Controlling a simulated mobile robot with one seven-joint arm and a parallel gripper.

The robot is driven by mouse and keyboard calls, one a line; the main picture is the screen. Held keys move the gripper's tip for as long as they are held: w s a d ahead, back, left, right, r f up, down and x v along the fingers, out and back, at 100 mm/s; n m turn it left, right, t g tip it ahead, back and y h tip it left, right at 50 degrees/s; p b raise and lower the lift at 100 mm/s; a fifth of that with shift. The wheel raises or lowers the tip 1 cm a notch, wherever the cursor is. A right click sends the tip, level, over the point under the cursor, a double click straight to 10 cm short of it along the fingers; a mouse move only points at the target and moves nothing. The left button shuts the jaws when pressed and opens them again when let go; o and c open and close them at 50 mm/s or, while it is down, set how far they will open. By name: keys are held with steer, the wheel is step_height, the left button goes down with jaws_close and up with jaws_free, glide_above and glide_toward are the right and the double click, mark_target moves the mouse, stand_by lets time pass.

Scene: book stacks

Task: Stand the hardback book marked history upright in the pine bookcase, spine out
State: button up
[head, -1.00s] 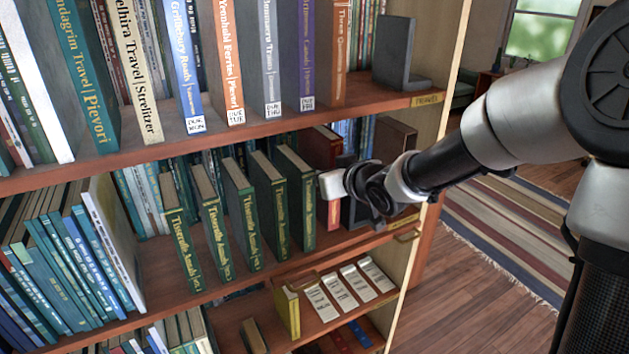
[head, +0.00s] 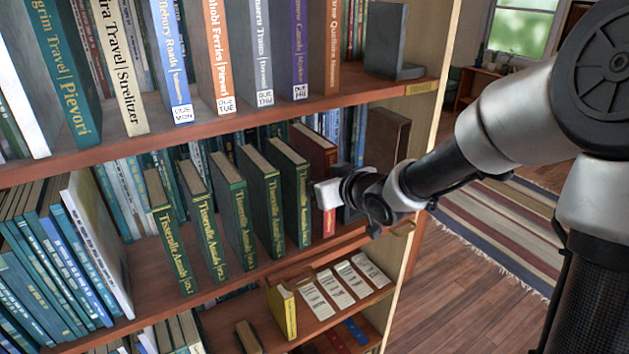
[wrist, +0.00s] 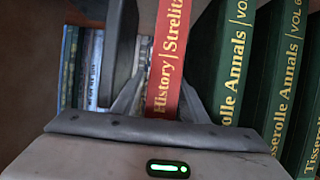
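The red book marked History (wrist: 168,75) stands upright in the bookcase (head: 268,104), spine out, on the middle shelf. In the wrist view it is between a dark grey bookend (wrist: 121,45) and the green Tisserolle Annals volumes (wrist: 232,70). In the head view the red book (head: 316,150) is partly hidden by my gripper (head: 322,193). My gripper (wrist: 162,90) has one finger on each side of the lower spine. A narrow gap shows between the left finger and the book. The right finger is close to the book; contact there is unclear.
Several green annals (head: 240,205) stand left of the red book. A dark bookend (head: 390,40) stands on the shelf above. A yellow book (head: 283,312) and pale cards (head: 338,290) are on the shelf below.

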steer(key=shift+r, duration=0.2)
steer(key=shift+s+d+r+p, duration=0.15)
steer(key=shift+s+d+p, duration=0.05)
steer(key=shift+p, duration=0.1)
steer(key=p+v, duration=0.4)
steer(key=v, duration=0.7)
steer(key=shift+s, duration=0.2)
steer(key=shift+d, duration=0.1)
